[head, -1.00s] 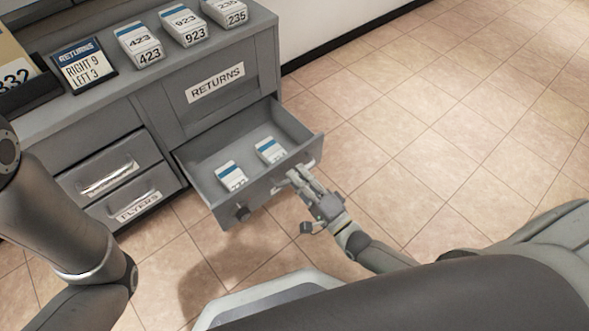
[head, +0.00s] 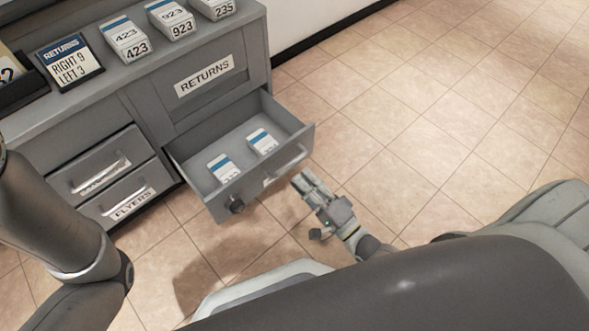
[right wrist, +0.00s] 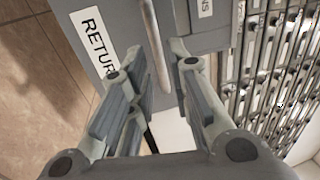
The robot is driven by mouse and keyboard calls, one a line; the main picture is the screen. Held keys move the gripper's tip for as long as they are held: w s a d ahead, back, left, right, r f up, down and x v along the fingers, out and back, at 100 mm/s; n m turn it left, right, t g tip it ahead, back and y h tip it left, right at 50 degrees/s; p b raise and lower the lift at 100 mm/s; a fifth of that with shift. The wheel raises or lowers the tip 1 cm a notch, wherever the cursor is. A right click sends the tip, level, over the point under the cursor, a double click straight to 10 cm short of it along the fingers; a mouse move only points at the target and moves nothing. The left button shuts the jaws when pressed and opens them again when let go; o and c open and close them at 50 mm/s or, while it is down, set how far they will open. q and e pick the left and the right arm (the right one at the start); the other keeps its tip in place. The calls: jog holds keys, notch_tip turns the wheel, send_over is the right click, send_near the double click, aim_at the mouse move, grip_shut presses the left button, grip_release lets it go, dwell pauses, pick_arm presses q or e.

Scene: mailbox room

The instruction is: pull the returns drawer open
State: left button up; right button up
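The grey returns drawer (head: 254,188) stands pulled out from the cabinet under the RETURNS label (head: 204,82). Two white and blue packs, a left pack (head: 222,168) and a right pack (head: 262,142), lie in it. Its bar handle (head: 291,161) is on the front. My right gripper (head: 304,183) is just in front of the handle, apart from it and empty. In the right wrist view its fingers (right wrist: 154,72) are spread, with the handle (right wrist: 156,45) ahead between them. My left arm shows at the left of the head view; its gripper is out of view.
Two shut drawers, the lower labelled FLYERS (head: 132,203), are to the left. A RETURNS sign (head: 70,63) and several numbered packs stand on the cabinet top. The tiled floor (head: 440,130) to the right is clear.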

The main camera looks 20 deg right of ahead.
jog(key=v, duration=0.7)
dwell(0.4)
